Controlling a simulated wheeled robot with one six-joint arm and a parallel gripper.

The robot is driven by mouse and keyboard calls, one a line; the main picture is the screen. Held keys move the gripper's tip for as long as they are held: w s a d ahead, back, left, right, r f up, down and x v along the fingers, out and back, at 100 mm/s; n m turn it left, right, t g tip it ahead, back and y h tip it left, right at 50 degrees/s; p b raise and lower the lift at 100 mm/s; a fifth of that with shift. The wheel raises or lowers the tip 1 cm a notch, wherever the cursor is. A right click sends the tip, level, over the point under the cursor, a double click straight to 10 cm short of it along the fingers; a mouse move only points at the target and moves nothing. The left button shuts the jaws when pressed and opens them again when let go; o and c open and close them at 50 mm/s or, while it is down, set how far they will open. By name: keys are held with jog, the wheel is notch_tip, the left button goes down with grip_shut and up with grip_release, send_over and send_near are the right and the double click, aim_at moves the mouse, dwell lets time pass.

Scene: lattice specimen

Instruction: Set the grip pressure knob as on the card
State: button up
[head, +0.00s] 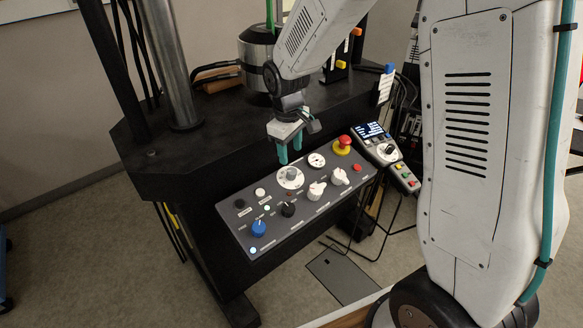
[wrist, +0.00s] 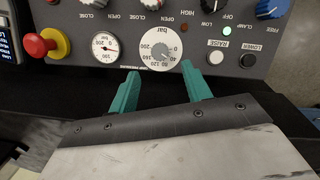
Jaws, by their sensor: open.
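The grip pressure knob (head: 290,177) is a round pale dial with a grey centre on the sloped grey control panel. In the wrist view the knob (wrist: 160,46) shows a scale in bar with numbers from about 40 to 200; its exact setting is too small to read. My gripper (head: 290,157) is open and empty, its teal fingers pointing down just behind the knob. In the wrist view the fingertips (wrist: 160,70) lie to either side of the knob's near edge, seemingly apart from it. A white card (head: 385,88) with a blue top stands at the right; its writing is unreadable.
A small pressure gauge (wrist: 105,47) and a red emergency stop button (head: 344,142) on yellow sit beside the knob. White selector knobs (head: 317,190), a blue knob (head: 258,228) and small buttons crowd the panel. A handset (head: 377,143) stands at the panel's right.

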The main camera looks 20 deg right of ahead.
aim_at(292, 170)
jog(key=f, duration=0.7)
jog(key=shift+w+d+f, duration=0.15)
jog(key=shift+d, duration=0.1)
jog(key=c, duration=1)
